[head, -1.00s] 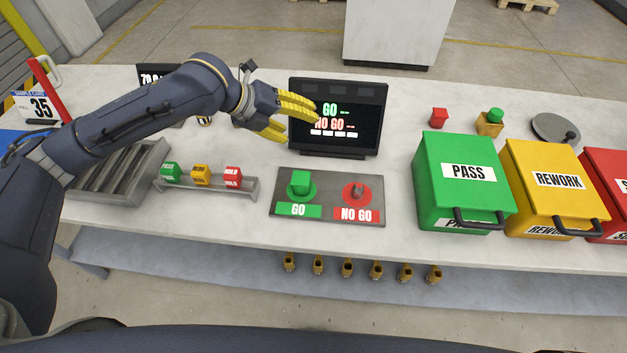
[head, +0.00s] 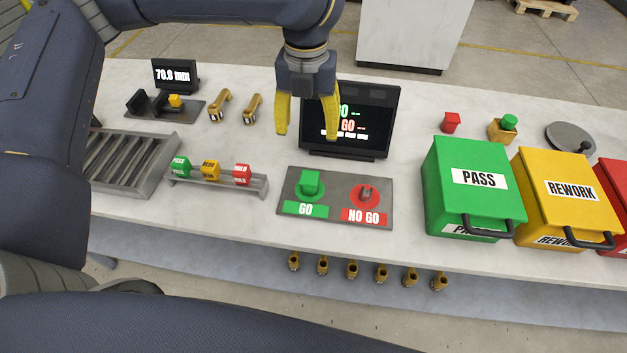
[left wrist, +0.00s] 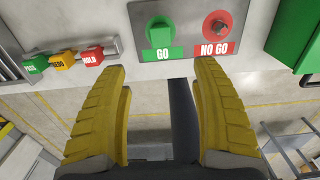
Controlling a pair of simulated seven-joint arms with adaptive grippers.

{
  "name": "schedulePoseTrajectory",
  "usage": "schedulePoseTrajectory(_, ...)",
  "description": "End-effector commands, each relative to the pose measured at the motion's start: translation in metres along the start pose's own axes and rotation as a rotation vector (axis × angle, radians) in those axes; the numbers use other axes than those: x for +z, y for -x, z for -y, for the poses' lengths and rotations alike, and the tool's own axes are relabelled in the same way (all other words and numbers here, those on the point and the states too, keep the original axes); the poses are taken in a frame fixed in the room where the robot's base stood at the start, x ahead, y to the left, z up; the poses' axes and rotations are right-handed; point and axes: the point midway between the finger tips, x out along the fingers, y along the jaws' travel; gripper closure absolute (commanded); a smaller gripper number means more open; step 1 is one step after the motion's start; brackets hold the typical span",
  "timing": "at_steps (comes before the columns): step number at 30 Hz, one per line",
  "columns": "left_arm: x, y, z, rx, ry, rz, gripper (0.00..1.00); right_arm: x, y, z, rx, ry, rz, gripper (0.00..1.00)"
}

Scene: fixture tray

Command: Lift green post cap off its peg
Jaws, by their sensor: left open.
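The green post cap (head: 311,182) sits upright over the GO spot of the grey fixture tray (head: 335,212); the peg under it is hidden. In the left wrist view the cap (left wrist: 160,30) shows at the top, beyond the fingertips. Beside it on the tray is the red NO GO spot (head: 367,193) with a bare grey peg. My left gripper (head: 307,132) is open and empty, its yellow fingers pointing down, above and behind the cap in the head view, apart from it. My right gripper is not in view.
A dark screen (head: 370,145) stands behind the tray. A rack with green, yellow and red tags (head: 218,178) is to the left. The green PASS bin (head: 450,205) and yellow REWORK bin (head: 545,215) are to the right.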

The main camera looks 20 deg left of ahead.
Motion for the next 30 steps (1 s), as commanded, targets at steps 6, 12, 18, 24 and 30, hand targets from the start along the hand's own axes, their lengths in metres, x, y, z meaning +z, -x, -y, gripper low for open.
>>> schedulePoseTrajectory(6,-0.001,-0.03,-0.001,0.003,-0.001,-0.005,0.35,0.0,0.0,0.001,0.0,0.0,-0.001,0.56)
schedulePoseTrajectory(12,-0.002,-0.062,0.0,0.002,-0.001,-0.006,0.35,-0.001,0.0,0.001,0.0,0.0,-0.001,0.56)
schedulePoseTrajectory(18,-0.001,-0.091,0.0,0.001,0.0,-0.005,0.35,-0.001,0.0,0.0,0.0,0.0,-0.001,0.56)
schedulePoseTrajectory(24,-0.001,-0.11,0.0,0.0,0.0,-0.002,0.35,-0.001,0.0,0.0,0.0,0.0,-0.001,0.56)
schedulePoseTrajectory(30,0.0,-0.118,0.0,0.001,-0.001,0.0,0.35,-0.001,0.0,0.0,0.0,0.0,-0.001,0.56)
